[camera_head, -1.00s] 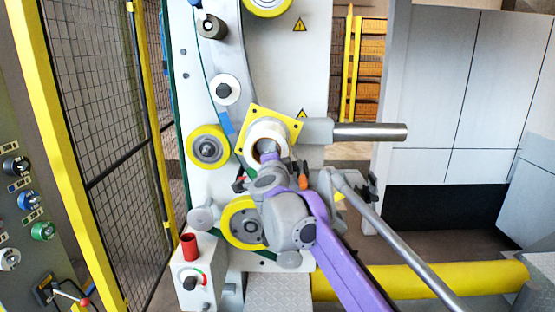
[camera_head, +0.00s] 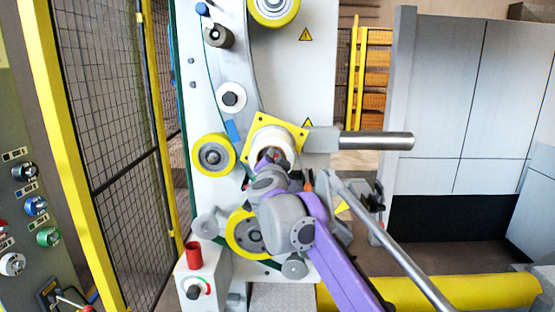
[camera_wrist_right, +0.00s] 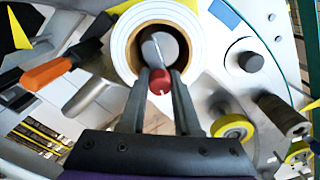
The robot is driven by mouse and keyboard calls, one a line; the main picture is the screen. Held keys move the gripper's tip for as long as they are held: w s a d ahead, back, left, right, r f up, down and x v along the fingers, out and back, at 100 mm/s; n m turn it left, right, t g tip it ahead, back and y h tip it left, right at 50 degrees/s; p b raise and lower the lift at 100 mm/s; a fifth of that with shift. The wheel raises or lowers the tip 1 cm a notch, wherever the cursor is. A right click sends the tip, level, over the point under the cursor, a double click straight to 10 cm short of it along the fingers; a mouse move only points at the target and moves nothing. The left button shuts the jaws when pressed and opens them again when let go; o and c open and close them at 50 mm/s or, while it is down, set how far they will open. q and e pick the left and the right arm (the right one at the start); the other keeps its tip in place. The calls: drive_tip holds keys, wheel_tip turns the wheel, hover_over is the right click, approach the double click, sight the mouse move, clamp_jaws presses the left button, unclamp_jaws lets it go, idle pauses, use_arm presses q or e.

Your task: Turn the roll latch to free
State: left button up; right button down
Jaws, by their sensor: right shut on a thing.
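The white roll (camera_head: 262,138) sits on the machine in front of a yellow square plate (camera_head: 290,131). In the right wrist view, the roll (camera_wrist_right: 121,42) shows end-on, with a grey round hub (camera_wrist_right: 152,46) in its core. The latch's red knob (camera_wrist_right: 160,82) is at the lower edge of that hub. My right gripper (camera_wrist_right: 160,78) is shut on the red knob, one finger on each side. In the head view, my right gripper (camera_head: 272,160) is at the roll's face and mostly hides the latch. My left gripper is not in view.
A steel shaft (camera_head: 375,141) sticks out right of the roll. Yellow rollers (camera_head: 213,156) surround it. A control box (camera_head: 197,285) with a red cup-shaped part (camera_head: 193,255) stands low left. A mesh fence (camera_head: 105,130) closes the left side. An orange handle (camera_wrist_right: 48,74) is near my right gripper.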

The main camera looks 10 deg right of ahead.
drive_tip(key=shift+a+f, duration=0.2)
drive_tip(key=shift+a, duration=0.15)
idle(0.6)
drive_tip(key=c, duration=0.9)
unclamp_jaws()
drive_tip(key=shift+o, duration=1.2)
drive_tip(key=shift+a, duration=0.3)
drive_tip(key=shift+r, duration=0.1)
drive_tip(key=shift+d, duration=0.25)
drive_tip(key=shift+s, duration=0.1)
drive_tip(key=b+v, duration=0.1)
drive_tip(key=v, duration=0.9)
drive_tip(key=shift+s+b, duration=0.3)
drive_tip(key=shift+b, duration=0.1)
